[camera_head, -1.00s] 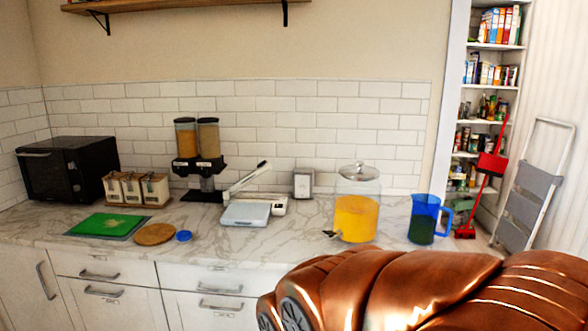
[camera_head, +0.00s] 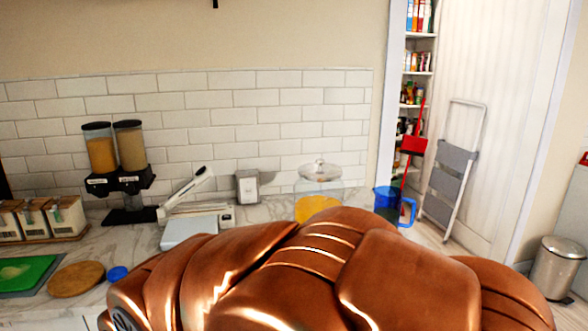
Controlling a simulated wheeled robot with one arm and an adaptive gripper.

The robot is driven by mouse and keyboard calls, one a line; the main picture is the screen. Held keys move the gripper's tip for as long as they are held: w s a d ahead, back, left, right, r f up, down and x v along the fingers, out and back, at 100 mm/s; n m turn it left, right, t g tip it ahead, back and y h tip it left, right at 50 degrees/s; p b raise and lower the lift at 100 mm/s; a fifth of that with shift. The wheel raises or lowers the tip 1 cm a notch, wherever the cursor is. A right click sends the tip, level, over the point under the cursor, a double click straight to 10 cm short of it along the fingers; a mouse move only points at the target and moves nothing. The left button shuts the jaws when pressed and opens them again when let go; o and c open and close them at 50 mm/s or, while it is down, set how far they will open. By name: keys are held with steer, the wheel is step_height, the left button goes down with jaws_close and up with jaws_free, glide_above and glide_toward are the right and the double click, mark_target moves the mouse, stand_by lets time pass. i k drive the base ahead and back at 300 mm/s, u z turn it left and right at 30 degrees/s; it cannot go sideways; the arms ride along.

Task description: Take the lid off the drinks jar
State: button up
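The drinks jar (camera_head: 317,208) is a clear glass dispenser with an orange drink inside, standing on the marble counter right of centre. Its lid (camera_head: 320,171) is a clear cover with a round knob, and it sits on top of the jar. My copper-coloured arm covers the front of the picture and hides the jar's lower part and its tap. My gripper's fingers are not in view.
A step ladder (camera_head: 452,165) and a steel bin (camera_head: 556,267) stand at the right.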

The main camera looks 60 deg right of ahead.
mark_target(318, 170)
steer(key=z, duration=0.4)
steer(key=i, duration=0.85)
steer(key=z, duration=0.7)
